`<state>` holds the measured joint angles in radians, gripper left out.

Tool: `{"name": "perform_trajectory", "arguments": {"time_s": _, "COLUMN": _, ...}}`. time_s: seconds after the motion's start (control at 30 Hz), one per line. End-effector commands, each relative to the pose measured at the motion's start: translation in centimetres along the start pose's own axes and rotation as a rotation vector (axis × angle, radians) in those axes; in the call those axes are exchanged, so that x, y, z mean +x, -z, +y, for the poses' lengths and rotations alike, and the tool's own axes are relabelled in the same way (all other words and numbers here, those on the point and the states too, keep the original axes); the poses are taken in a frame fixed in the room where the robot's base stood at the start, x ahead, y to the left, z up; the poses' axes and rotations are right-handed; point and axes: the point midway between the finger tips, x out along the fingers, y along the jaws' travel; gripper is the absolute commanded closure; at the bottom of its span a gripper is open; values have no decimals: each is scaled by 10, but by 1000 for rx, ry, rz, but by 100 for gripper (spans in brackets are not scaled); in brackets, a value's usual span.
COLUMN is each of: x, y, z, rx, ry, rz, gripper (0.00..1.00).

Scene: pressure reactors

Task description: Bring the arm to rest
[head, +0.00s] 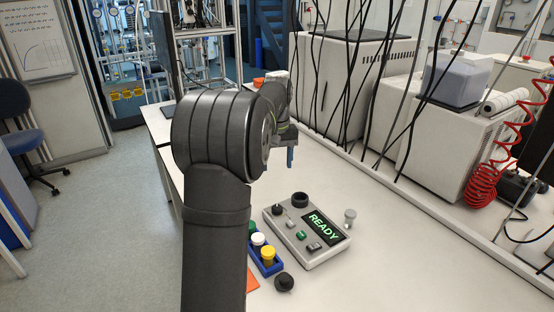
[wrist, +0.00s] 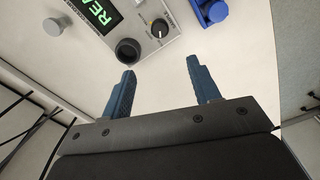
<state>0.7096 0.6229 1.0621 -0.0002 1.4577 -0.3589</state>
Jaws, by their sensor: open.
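My gripper (wrist: 162,92) shows in the wrist view with its two blue fingers spread apart and nothing between them. In the head view my gripper (head: 290,157) hangs above the white bench, beyond the grey control box (head: 318,256), and is partly hidden by my arm. The box has a lit screen reading READY (head: 322,228), a knob, buttons and a dark round socket (head: 300,200). In the wrist view the box (wrist: 150,45) lies past the fingertips, apart from them.
A blue rack (head: 266,262) with white- and yellow-capped vials stands left of the box. A black knob-like part (head: 284,282) and a grey peg (head: 350,217) lie nearby. Black cables (head: 385,90) hang at the back before large white machines.

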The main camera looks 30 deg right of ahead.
Motion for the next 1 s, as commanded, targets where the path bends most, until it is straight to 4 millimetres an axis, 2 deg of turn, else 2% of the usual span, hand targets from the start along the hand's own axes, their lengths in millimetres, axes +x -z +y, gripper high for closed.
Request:
{"name": "perform_trajectory", "arguments": {"time_s": 0.13, "x": -6, "y": 0, "z": 0, "rx": 0, "ry": 0, "rz": 1, "gripper": 44}}
{"name": "perform_trajectory", "arguments": {"time_s": 0.67, "x": -5, "y": 0, "z": 0, "rx": 0, "ry": 0, "rz": 0, "gripper": 44}}
{"name": "perform_trajectory", "arguments": {"time_s": 0.87, "x": 12, "y": 0, "z": 0, "rx": 0, "ry": 1, "rz": -2, "gripper": 44}}
{"name": "perform_trajectory", "arguments": {"time_s": 1.0, "x": 38, "y": -1, "z": 0, "rx": 0, "ry": 1, "rz": -3, "gripper": 44}}
